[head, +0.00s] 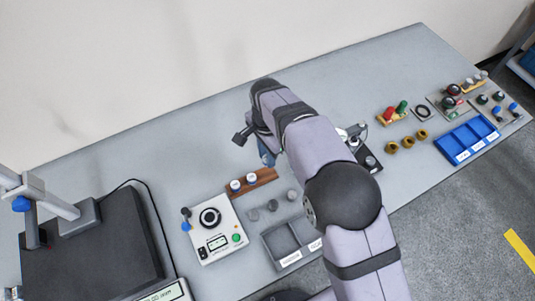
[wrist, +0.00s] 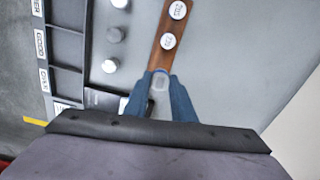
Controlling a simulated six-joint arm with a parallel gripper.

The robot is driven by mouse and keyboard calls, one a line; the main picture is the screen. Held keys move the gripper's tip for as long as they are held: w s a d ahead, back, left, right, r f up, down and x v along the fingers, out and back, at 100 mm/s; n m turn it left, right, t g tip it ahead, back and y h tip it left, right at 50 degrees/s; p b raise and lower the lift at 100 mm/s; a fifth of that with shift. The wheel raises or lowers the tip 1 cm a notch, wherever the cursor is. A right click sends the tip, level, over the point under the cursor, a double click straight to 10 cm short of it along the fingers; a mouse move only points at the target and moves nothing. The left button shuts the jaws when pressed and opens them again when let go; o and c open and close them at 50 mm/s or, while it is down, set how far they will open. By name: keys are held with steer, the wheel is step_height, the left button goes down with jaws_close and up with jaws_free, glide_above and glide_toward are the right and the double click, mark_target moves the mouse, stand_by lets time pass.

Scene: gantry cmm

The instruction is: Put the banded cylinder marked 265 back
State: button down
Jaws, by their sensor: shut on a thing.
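My gripper (wrist: 160,95) is shut on a small pale cylinder (wrist: 160,82) in the wrist view; its marking cannot be read, so I cannot tell that it is the 265 one. The fingertips are over the near end of the brown wooden rack (wrist: 155,57). Two white-topped cylinders stand in this rack, one (wrist: 168,41) nearer my gripper and one (wrist: 177,10) farther off. In the head view the rack (head: 264,177) is below the blue fingers (head: 267,156), and my arm hides the held cylinder. I cannot tell whether the cylinder touches the rack.
Several loose grey cylinders (head: 272,205) stand beside the rack. A grey compartment tray (head: 268,252) with labels is in front of them. A white instrument with a dial (head: 224,247) stands left of the rack. A blue tray (head: 447,151) is far right. The bench behind the rack is clear.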

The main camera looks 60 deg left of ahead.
steer(key=shift+f+b, duration=1.9)
steer(key=shift+f, duration=1.1)
steer(key=shift+f+b, duration=0.45)
steer(key=shift+f, duration=0.35)
steer(key=c, duration=1)
jaws_free()
steer(key=shift+r, duration=0.15)
steer(key=shift+r+p, duration=2.35)
steer(key=shift+r, duration=1.05)
